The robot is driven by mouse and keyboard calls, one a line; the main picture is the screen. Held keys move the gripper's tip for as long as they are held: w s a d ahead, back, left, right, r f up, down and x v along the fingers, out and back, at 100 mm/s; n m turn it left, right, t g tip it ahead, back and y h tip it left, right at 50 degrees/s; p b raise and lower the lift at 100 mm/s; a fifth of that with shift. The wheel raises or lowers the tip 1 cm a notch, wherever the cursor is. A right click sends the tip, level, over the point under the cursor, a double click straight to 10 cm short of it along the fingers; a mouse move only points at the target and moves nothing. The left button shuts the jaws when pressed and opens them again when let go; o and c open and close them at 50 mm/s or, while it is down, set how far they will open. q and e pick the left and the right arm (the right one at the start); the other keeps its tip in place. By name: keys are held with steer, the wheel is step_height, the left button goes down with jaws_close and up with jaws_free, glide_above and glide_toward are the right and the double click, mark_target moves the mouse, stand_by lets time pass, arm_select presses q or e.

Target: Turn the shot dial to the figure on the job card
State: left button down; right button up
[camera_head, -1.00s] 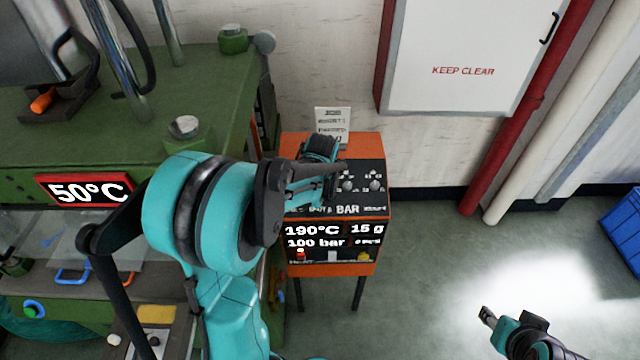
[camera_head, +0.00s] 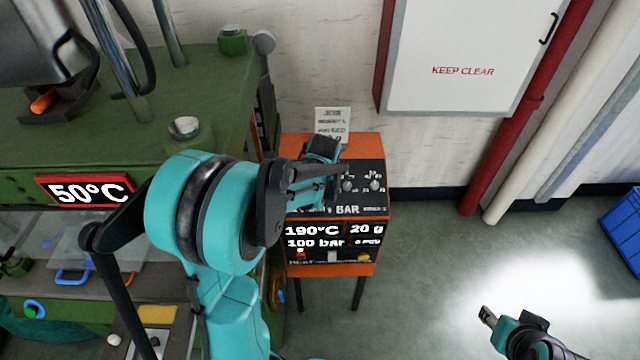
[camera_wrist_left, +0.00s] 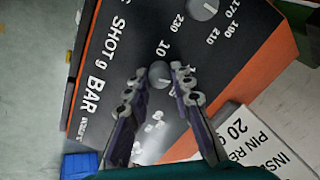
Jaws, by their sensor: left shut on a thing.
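My left gripper (camera_head: 338,172) reaches down to the orange control box's black dial panel. In the left wrist view its fingertips (camera_wrist_left: 163,78) are shut on the round grey shot dial (camera_wrist_left: 158,72), beside the lettering "SHOT g" and a figure 10. The dial's pointer mark is hard to make out. The display (camera_head: 333,236) reads 190°C, 20 g and 100 bar. The job card (camera_head: 332,121) stands behind the box; the left wrist view shows "20" and part of "INSE... PIN RE..." on the card (camera_wrist_left: 262,140). My right gripper (camera_head: 487,316) is low at the right, away from the box.
Other knobs (camera_head: 375,184) sit on the same panel, close to the left gripper; one (camera_wrist_left: 203,8) has figures 170 to 230. The green press (camera_head: 150,140), showing 50°C, stands at the left. A "KEEP CLEAR" cabinet (camera_head: 465,50) hangs behind.

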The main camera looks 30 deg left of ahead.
arm_select(q)
steer(key=shift+m, duration=1.2)
steer(key=c, duration=1.3)
jaws_free()
steer(key=shift+r, duration=0.1)
steer(key=v, duration=1.2)
steer(key=shift+d, duration=0.15)
